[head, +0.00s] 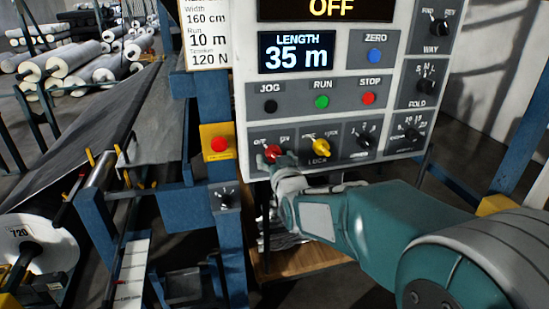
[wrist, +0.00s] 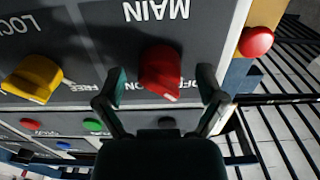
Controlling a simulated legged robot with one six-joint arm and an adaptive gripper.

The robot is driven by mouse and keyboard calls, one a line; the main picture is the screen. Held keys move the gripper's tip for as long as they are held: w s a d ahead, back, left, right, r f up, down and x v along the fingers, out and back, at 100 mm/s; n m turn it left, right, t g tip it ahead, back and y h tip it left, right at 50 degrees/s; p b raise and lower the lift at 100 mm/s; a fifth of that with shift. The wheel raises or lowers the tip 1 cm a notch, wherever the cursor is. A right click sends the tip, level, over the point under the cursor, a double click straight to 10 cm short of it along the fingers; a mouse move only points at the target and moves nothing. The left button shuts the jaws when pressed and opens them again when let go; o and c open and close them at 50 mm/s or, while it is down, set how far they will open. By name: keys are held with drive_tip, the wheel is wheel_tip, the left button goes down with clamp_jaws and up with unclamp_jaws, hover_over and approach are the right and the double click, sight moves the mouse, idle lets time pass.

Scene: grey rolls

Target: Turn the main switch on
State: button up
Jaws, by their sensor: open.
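The main switch is a red rotary knob (head: 272,152) at the lower left of the grey control panel (head: 318,125). Its handle also shows in the wrist view (wrist: 160,70), where the panel appears upside down with MAIN printed above the knob. The exact setting of the knob is hard to read. The display (head: 330,9) at the panel's top reads OFF. My gripper (head: 281,161) is in front of the knob in the head view and partly covers it. In the wrist view my gripper (wrist: 162,77) is open, one finger on each side of the red knob, with gaps visible.
A yellow lock knob (head: 321,147) is close to the right of the main switch. A red button on a yellow box (head: 219,143) is to the left. Black, green and red buttons sit above. White and grey rolls (head: 75,58) lie at the back left.

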drive_tip(key=shift+d, duration=0.15)
drive_tip(key=shift+c, duration=1)
drive_tip(key=c, duration=1)
drive_tip(key=shift+o, duration=0.2)
drive_tip(key=shift+m, duration=0.4)
drive_tip(key=m, duration=0.4)
drive_tip(key=shift+r, duration=0.1)
drive_tip(key=m, duration=0.9)
drive_tip(key=shift+m, duration=2)
